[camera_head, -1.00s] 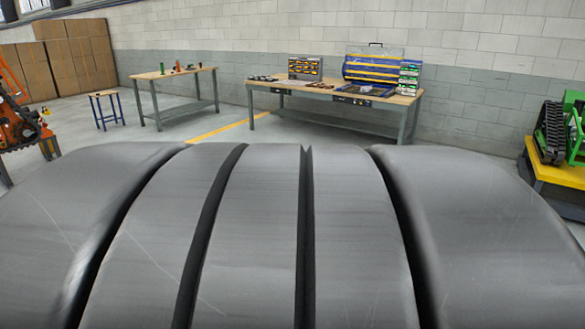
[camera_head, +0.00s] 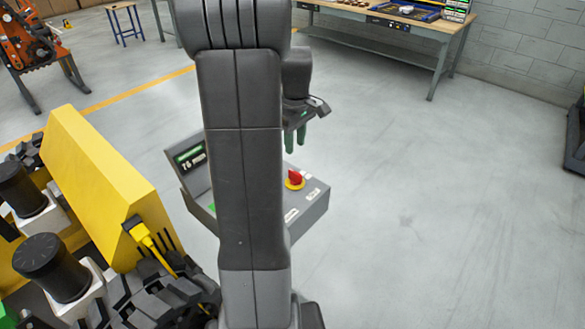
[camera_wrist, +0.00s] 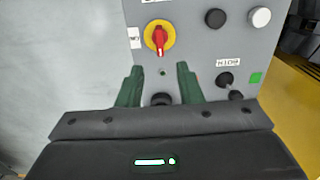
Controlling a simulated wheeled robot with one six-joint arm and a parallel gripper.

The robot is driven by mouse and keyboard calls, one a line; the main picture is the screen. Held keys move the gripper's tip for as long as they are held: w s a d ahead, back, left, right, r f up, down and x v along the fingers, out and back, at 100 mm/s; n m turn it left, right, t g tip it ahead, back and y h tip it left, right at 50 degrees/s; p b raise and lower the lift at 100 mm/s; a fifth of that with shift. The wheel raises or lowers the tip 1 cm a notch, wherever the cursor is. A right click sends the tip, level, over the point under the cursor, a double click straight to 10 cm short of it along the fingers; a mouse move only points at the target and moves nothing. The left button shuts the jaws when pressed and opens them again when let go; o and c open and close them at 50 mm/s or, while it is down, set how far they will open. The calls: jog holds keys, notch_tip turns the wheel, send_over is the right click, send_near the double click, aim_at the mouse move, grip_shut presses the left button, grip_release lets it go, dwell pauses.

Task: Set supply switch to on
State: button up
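A grey control box (camera_head: 312,207) stands low in the middle of the head view, partly hidden behind my arm. On it is a red rotary knob (camera_head: 295,177) on a yellow disc, also seen in the wrist view (camera_wrist: 159,38); its white side label is too small to read, so I cannot confirm it is the supply switch. In the wrist view the knob's grip stands roughly upright. My gripper (camera_wrist: 159,75), with green fingers, is open and empty, pointing at the panel just below the knob. In the head view my gripper (camera_head: 295,138) hangs above the box.
The panel also has a black button (camera_wrist: 215,18), a white button (camera_wrist: 260,17) and a small lever switch (camera_wrist: 227,82). A yellow machine (camera_head: 110,185) with black cylinders stands close on the left. A workbench (camera_head: 400,25) is at the back.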

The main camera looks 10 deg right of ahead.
aim_at(295, 172)
notch_tip(295, 172, down, 12)
jog(key=shift+r+p, duration=0.1)
jog(key=shift+p, duration=0.4)
grip_shut()
